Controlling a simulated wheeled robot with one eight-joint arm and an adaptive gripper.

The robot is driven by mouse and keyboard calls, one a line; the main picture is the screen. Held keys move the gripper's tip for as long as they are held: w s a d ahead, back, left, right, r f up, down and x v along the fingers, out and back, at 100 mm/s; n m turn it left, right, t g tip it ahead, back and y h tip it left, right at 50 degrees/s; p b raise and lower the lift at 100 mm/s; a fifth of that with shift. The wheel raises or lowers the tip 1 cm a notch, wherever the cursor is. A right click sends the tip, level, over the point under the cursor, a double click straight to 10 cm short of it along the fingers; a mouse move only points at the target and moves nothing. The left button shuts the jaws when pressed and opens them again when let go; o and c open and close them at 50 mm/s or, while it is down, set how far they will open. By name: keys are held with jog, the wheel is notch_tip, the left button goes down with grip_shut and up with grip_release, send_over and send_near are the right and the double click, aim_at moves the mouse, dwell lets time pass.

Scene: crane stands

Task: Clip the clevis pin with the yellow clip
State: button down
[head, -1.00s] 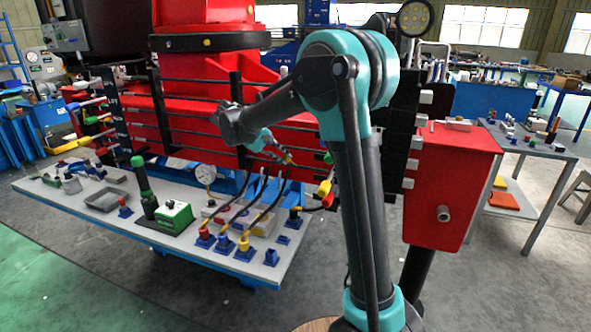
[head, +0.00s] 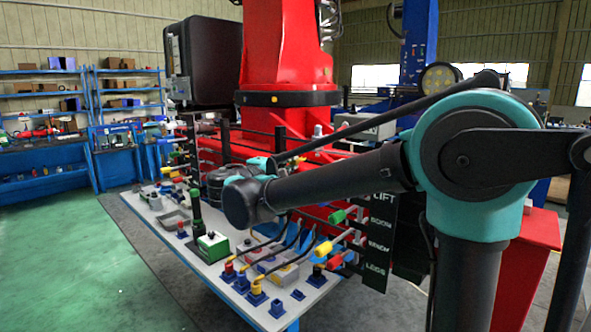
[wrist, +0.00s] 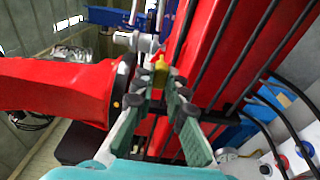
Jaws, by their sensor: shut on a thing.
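The yellow clip (wrist: 161,66) shows in the wrist view as a small yellow piece at the tips of my gripper (wrist: 160,88). The green fingers are closed together on it. Just beyond and to the left is a pale grey metal fitting (wrist: 128,40) beside the red crane structure. It may hold the clevis pin, but I cannot tell for sure. The clip looks apart from this fitting. In the head view my arm reaches left across the front of the crane, and its forearm hides the fingers and clip.
A red crane column (head: 300,45) stands behind a grey bench (head: 165,235) with gauges, hoses and blue-based fittings. Levers with coloured handles (head: 337,217) stand by a black label panel (head: 378,240). Black rails (wrist: 255,60) run close to the fingers. Green floor at left is clear.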

aim_at(292, 163)
dwell(0.3)
jog(key=shift+x, duration=2.9)
jog(key=shift+x, duration=1.65)
jog(key=c, duration=1.5)
grip_release()
jog(key=shift+a, duration=0.1)
jog(key=shift+o, duration=0.2)
jog(key=shift+s, duration=0.1)
jog(key=shift+v, duration=2.45)
